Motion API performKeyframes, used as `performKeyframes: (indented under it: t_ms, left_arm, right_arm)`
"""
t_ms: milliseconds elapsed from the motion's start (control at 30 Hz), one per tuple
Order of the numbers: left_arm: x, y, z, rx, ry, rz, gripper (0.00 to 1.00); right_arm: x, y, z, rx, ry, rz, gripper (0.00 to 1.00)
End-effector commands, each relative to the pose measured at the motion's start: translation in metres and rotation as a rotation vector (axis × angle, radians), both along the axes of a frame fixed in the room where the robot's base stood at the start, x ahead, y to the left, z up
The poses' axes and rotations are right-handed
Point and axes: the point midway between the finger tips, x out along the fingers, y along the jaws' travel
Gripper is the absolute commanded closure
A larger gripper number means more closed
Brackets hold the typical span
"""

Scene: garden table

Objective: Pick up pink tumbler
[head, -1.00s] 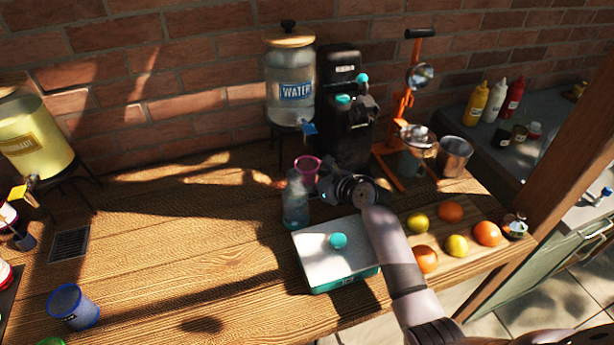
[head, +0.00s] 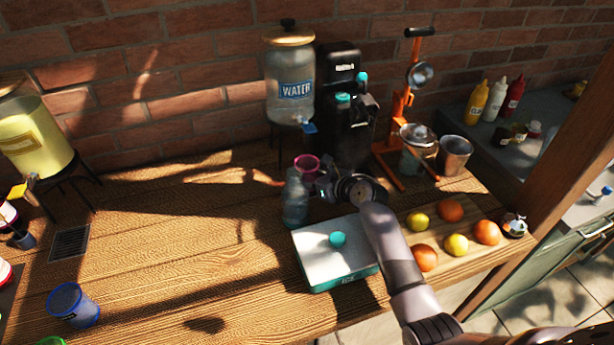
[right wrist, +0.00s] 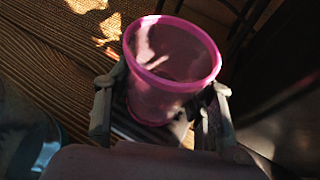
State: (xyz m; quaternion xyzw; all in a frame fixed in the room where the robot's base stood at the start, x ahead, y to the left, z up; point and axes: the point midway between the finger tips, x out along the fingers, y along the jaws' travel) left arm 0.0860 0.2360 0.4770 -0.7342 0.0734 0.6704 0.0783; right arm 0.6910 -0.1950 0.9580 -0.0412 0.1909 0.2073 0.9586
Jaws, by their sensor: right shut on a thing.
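The pink tumbler (head: 307,165) is below the water dispenser, behind a clear bluish bottle or cup, and only its upper part shows in the head view. My right gripper (head: 322,183) is at its right side. In the right wrist view the pink tumbler (right wrist: 172,65) is upright and empty-looking, with its rim facing the camera. The fingers of my right gripper (right wrist: 160,115) lie on both sides of it, shut on it. Whether it touches the table cannot be told. My left gripper is not in view.
The clear bluish vessel (head: 295,200) stands close to the tumbler. A white-lidded ice box (head: 320,260) is in front. The water dispenser (head: 290,85) and a black machine (head: 345,120) stand behind. Fruit on a board (head: 440,262) is at right. The table's left middle (head: 180,240) is clear.

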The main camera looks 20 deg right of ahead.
Motion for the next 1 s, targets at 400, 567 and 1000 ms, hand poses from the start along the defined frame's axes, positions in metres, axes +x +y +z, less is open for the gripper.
performKeyframes:
  t_ms: [400,567,1000]
  left_arm:
    - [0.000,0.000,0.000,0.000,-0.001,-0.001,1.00]
    - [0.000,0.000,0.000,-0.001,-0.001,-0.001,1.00]
    - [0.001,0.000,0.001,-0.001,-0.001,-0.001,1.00]
  right_arm:
    - [0.000,0.000,0.001,0.000,-0.001,0.000,0.80]
    - [-0.001,-0.001,0.003,0.000,-0.002,0.000,0.80]
    - [-0.026,-0.012,0.022,0.000,-0.002,-0.001,0.80]
